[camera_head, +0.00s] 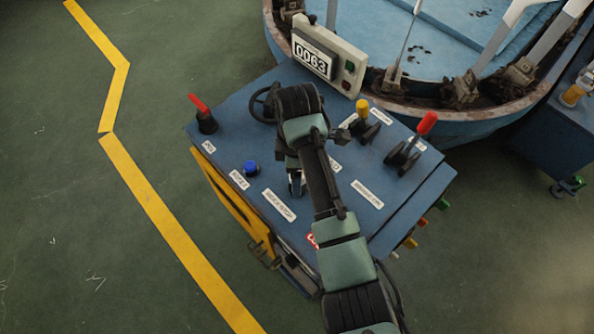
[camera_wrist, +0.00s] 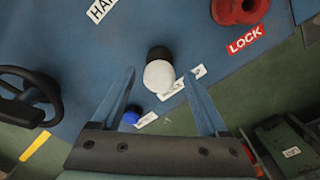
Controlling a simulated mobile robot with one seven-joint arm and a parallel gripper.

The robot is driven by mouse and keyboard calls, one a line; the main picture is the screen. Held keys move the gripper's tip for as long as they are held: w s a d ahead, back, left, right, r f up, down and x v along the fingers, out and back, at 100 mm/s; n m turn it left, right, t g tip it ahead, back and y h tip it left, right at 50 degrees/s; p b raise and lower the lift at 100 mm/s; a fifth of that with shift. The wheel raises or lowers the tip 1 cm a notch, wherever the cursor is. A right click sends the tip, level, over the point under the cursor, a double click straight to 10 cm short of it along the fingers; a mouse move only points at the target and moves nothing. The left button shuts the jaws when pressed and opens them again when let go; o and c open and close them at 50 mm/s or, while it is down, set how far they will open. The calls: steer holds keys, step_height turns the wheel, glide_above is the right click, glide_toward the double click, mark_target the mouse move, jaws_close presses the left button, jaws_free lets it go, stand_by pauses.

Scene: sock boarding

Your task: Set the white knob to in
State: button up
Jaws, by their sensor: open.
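The white knob (camera_wrist: 158,76) shows in the wrist view as a round white cap with a black part behind it, on the blue panel top (camera_wrist: 100,60). My gripper (camera_wrist: 159,88) is open, with one finger on each side of the knob in the picture. I see gaps between the knob and both fingers, and nothing is held. How far the fingertips stand above the knob I cannot tell. In the head view my gripper (camera_head: 296,186) points down over the middle of the panel, and I cannot make out the knob there. A white label (camera_wrist: 181,82) lies beside the knob, its text unreadable.
A blue knob (camera_head: 251,167) stands to the left. A black handwheel (camera_head: 262,103), a red-handled lever (camera_head: 203,113), a yellow lever (camera_head: 362,110) and another red lever (camera_head: 427,124) surround my arm. A red part (camera_wrist: 240,8) sits by the LOCK label (camera_wrist: 246,40). A counter box (camera_head: 328,55) stands behind.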

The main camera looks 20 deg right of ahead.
step_height(320, 180, up, 13)
steer(key=p, duration=0.5)
stand_by(0.4)
